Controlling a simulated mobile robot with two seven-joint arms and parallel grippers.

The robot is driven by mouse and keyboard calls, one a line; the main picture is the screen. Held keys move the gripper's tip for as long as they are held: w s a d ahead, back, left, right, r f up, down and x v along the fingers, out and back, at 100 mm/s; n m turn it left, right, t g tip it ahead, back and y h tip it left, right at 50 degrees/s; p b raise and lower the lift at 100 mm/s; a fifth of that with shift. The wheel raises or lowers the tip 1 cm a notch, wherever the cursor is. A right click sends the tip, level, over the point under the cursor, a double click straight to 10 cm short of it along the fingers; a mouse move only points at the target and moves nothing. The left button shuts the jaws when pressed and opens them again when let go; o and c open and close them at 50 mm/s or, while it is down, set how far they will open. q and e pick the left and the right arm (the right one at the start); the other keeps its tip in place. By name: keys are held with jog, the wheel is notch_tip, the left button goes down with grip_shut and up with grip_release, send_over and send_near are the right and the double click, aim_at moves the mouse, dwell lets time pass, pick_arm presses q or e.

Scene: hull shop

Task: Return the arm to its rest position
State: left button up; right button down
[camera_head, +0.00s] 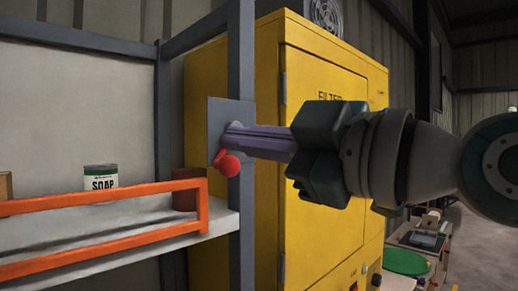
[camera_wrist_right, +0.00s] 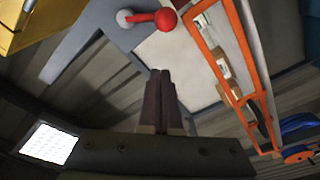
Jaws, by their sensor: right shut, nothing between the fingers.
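My right gripper (camera_head: 232,138) reaches in from the right in the head view, its purple fingers closed together and empty. It also shows in the wrist view (camera_wrist_right: 160,72), with the two fingers side by side. In the head view the fingertips overlap a grey plate (camera_head: 216,116) on the rack's post. A red ball-ended lever (camera_head: 229,166) shows just below the fingertips. In the wrist view this lever (camera_wrist_right: 166,19) has a grey pivot, and a gap shows between its ball and my fingertips. The fingers hide part of the lever's mount in the head view. My left gripper is not in view.
A yellow filter cabinet (camera_head: 310,230) stands behind my right gripper. A cluttered table with a green disc (camera_head: 405,262) stands at lower right.

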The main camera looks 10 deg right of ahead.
jog(key=s+d+f+m+g+h+p, duration=0.4)
jog(key=s+d+f+m+g+h, duration=0.1)
jog(key=s+f, duration=0.6)
jog(key=s+d+f+m+g+h+p, duration=0.4)
jog(key=s+d+f+m, duration=0.5)
jog(key=s, duration=0.6)
notch_tip(320, 180, down, 3)
jog(key=m+g+h, duration=0.1)
jog(key=h, duration=0.1)
jog(key=shift+d+r+g+h, duration=0.2)
jog(key=shift+d+g+h, duration=0.1)
jog(key=shift+g+h, duration=0.1)
jog(key=shift+w, duration=0.1)
